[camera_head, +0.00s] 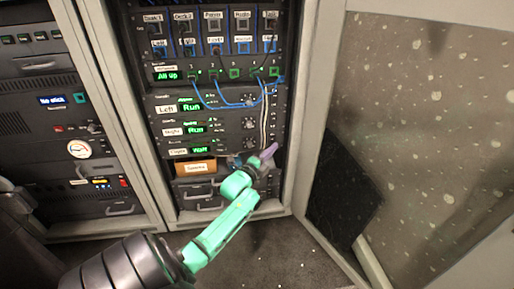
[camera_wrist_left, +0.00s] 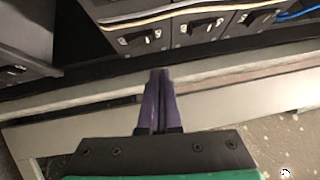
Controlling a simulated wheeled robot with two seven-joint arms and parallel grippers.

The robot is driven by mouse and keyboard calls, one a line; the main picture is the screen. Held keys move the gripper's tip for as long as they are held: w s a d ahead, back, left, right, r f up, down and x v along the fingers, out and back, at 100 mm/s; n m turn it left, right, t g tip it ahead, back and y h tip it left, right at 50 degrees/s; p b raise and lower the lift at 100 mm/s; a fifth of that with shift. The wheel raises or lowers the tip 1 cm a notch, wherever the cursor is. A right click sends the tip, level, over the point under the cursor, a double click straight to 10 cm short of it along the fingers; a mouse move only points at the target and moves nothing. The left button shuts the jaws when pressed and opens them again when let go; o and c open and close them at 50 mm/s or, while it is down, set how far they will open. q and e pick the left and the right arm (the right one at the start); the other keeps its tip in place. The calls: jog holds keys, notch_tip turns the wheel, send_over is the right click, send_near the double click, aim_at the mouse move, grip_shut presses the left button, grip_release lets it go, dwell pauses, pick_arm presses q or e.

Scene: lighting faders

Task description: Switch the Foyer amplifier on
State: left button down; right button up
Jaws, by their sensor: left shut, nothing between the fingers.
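The Foyer amplifier (camera_head: 178,152) is the lowest of three stacked amplifier units in the rack in the head view. Its green display (camera_head: 200,150) seems to read "Wait", while the two above read "Run". My left gripper (camera_head: 269,150) is at the right end of the Foyer row, its purple fingers hiding that part of the panel. In the left wrist view, the left gripper (camera_wrist_left: 160,76) is shut and empty, its tips apart from a row of black rocker switches: a left one (camera_wrist_left: 138,40), a middle one (camera_wrist_left: 201,27) and a right one (camera_wrist_left: 256,17). Their labels are not visible there.
White and brown cables (camera_wrist_left: 165,13) run along the switches. Blue patch cables (camera_head: 222,106) hang above the amplifiers. An orange labelled panel (camera_head: 195,168) sits below. An open door (camera_head: 420,110) stands at the right, and another rack (camera_head: 70,130) at the left.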

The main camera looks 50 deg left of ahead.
pick_arm(q)
jog(key=s+d+p, duration=0.1)
jog(key=s+p, duration=0.2)
jog(key=s, duration=0.6)
jog(key=shift+s+d+r, duration=0.2)
jog(key=shift+s+r, duration=0.05)
jog(key=shift+r, duration=0.1)
pick_arm(e)
jog(key=s+r, duration=0.1)
jog(key=s+r+g, duration=0.1)
jog(key=shift+a+r+g, duration=0.1)
jog(key=shift+r+g, duration=0.2)
jog(key=shift+r, duration=0.1)
